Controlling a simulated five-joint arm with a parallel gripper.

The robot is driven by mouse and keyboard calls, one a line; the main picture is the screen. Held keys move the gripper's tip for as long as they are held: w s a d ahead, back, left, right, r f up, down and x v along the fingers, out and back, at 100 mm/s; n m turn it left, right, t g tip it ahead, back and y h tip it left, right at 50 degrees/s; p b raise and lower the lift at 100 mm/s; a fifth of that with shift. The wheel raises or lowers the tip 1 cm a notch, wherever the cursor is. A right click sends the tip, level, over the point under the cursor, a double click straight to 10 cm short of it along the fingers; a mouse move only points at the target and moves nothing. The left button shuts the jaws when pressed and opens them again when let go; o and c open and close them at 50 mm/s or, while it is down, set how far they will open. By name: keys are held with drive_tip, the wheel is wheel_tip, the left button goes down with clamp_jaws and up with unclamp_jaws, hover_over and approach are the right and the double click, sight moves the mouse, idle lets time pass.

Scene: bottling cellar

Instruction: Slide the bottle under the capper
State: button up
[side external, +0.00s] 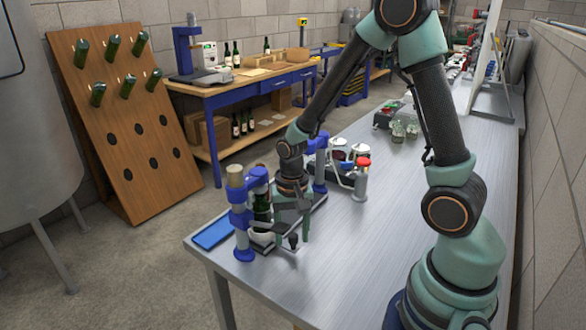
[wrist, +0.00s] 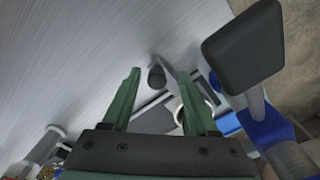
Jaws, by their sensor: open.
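A dark green bottle (side external: 262,208) stands upright at the near left of the metal table, with a white part at its foot. It is close beside a blue post (side external: 240,215) with a tan cylinder on top, which seems to be part of the capper; I cannot tell exactly how they line up. My gripper (side external: 292,226) is low over the table, just right of the bottle. In the wrist view my gripper (wrist: 158,74) is open, with a dark round knob (wrist: 156,78) showing between its fingertips. The bottle is not clearly visible there.
Another blue post (side external: 320,165) stands behind my gripper. A red-topped holder (side external: 362,180) and white-lidded jars (side external: 338,150) are beyond it. A blue pad (side external: 214,232) lies at the table's left edge. The metal table (side external: 340,265) is clear to the right.

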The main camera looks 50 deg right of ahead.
wheel_tip(320, 180, up, 12)
idle(0.5)
drive_tip(key=shift+r, duration=0.1)
drive_tip(key=s+a+r+n+t, duration=0.2)
drive_tip(key=s+r+n+t, duration=0.2)
drive_tip(key=r+n, duration=0.4)
drive_tip(key=shift+s+a+r+n+t, duration=0.3)
drive_tip(key=shift+n+t, duration=0.2)
drive_tip(key=shift+t, duration=0.3)
